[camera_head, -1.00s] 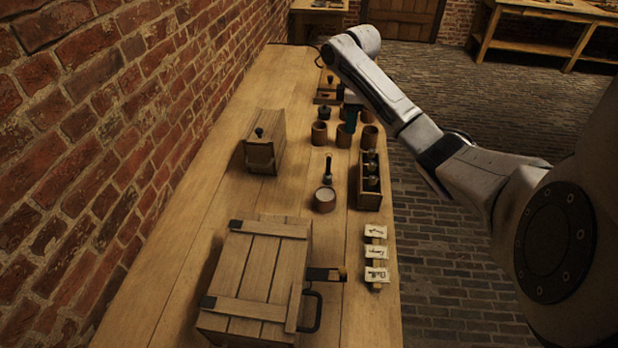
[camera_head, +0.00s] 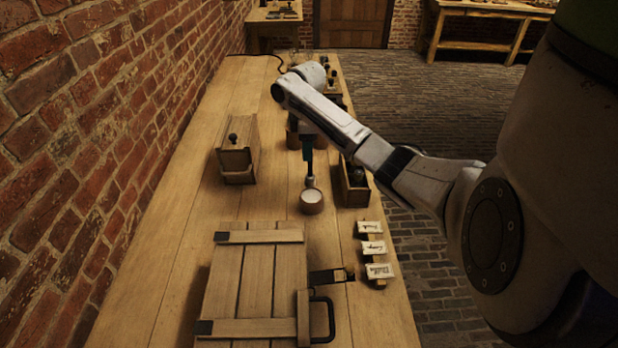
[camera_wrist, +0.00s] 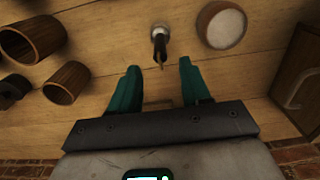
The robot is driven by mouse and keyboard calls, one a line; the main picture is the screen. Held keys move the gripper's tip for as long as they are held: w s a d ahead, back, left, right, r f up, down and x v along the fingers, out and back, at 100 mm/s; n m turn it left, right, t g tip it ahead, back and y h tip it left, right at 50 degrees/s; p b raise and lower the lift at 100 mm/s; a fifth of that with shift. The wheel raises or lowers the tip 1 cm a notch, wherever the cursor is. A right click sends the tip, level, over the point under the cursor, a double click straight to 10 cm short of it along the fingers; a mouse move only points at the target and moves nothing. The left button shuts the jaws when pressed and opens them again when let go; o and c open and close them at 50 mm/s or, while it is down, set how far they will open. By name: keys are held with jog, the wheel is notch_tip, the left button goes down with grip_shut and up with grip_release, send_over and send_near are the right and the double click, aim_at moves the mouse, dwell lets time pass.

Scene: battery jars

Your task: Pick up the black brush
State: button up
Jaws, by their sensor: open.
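A small dark upright item, which looks like the black brush (camera_wrist: 160,40), stands on the table beside the pale-filled wooden bowl. In the wrist view it is just beyond and between my fingertips, apart from both. My gripper (camera_wrist: 159,68) has its two teal fingers spread and empty. In the head view my gripper (camera_head: 307,158) points down just behind the bowl (camera_head: 312,201), and it and my arm largely hide the brush there. The bowl also shows at the top of the wrist view (camera_wrist: 224,27).
Wooden cups (camera_wrist: 32,40) stand to one side. A wooden box (camera_head: 237,160) is left, an open wooden rack (camera_head: 354,195) right. Nearer are a large slatted crate (camera_head: 255,275), a dark-and-wood tool (camera_head: 331,276) and labelled cards (camera_head: 373,248). The table's left strip is clear.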

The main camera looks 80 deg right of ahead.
aim_at(310, 175)
jog(key=shift+s+f+p, duration=0.25)
jog(key=shift+f, duration=1.45)
jog(key=shift+s+f+p, duration=0.2)
jog(key=shift+f, duration=1.45)
jog(key=shift+c, duration=0.3)
grip_shut()
